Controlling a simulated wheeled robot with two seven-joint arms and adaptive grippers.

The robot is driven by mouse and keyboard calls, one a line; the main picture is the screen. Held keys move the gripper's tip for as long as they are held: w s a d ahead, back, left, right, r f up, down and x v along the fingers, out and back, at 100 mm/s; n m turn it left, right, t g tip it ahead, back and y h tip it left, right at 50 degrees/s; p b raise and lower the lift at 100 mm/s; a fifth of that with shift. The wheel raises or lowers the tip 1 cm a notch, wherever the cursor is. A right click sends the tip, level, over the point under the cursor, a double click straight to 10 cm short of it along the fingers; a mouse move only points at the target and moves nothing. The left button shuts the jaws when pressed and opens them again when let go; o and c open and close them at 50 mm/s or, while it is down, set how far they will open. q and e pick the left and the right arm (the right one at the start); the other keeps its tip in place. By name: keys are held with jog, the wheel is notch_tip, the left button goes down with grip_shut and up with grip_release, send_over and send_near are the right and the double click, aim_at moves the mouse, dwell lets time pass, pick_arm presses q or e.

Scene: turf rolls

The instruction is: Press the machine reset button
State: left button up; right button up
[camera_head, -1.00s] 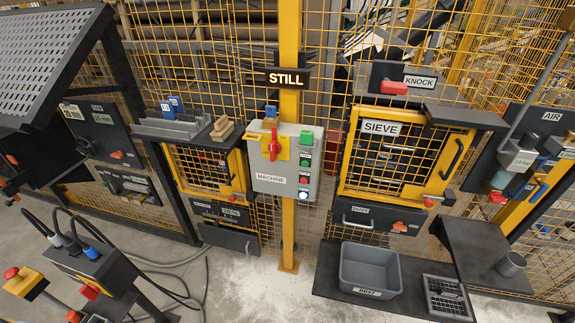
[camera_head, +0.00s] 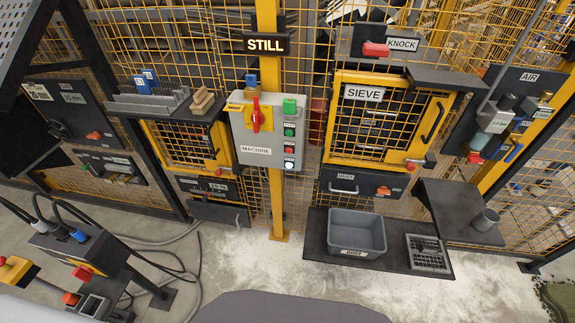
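The grey machine box (camera_head: 243,159), labelled MACHINE, is fixed to a yellow post in the middle of the camera_head view. It carries a red rotary handle (camera_head: 256,115) on a yellow plate and a column of small buttons or lamps on its right side. Two of these are green (camera_head: 290,132), and the lowest one is a bright bluish-white round one (camera_head: 289,165). Their small labels are too small to read, so I cannot tell for certain which is the reset button. Neither gripper is in view, and nothing of mine touches the box.
A STILL sign (camera_head: 267,44) hangs above the box. The yellow SIEVE door (camera_head: 440,104) is to the right. A grey bin (camera_head: 340,236) sits on a low dark shelf (camera_head: 316,241). A control stand (camera_head: 66,253) with cables stands at lower left. Dusty floor (camera_head: 240,268) is open before the post.

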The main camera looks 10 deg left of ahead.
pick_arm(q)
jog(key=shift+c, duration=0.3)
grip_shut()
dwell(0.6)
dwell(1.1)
